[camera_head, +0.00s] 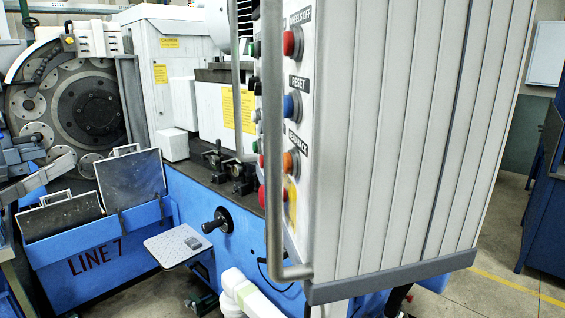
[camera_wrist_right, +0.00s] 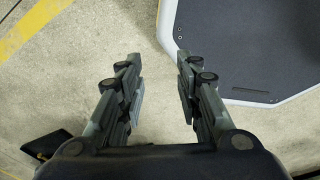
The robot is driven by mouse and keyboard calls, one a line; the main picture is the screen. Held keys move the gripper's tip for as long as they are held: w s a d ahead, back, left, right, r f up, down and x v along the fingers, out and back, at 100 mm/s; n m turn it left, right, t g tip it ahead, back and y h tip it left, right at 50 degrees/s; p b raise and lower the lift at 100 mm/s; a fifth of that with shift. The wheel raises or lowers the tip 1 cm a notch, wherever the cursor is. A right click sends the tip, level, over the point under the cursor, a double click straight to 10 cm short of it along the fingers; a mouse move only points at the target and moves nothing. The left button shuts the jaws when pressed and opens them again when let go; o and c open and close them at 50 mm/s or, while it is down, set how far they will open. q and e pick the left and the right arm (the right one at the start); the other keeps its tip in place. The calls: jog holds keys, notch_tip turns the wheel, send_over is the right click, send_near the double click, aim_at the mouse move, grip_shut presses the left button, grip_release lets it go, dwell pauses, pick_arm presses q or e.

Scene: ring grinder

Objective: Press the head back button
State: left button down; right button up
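The control panel box (camera_head: 395,150) fills the right half of the head view, its button face seen at a steep angle. A red button (camera_head: 292,43) is under a "WHEELS OFF" label. Below it are a blue button (camera_head: 291,107) by "RESET" and an orange button (camera_head: 290,163) by a label too slanted to read surely. More buttons are partly hidden at the left. My left gripper (camera_head: 62,152) appears open at the left edge, far from the panel. My right gripper (camera_wrist_right: 158,60) is open and empty above the floor.
A grey rail (camera_head: 277,190) runs down in front of the button face. Behind are the blue grinder with trays (camera_head: 130,185), a crank handle (camera_head: 217,221) and a small plate (camera_head: 177,246). Bare floor (camera_head: 510,285) lies at the right.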

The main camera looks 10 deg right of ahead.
grip_shut()
dwell(1.0)
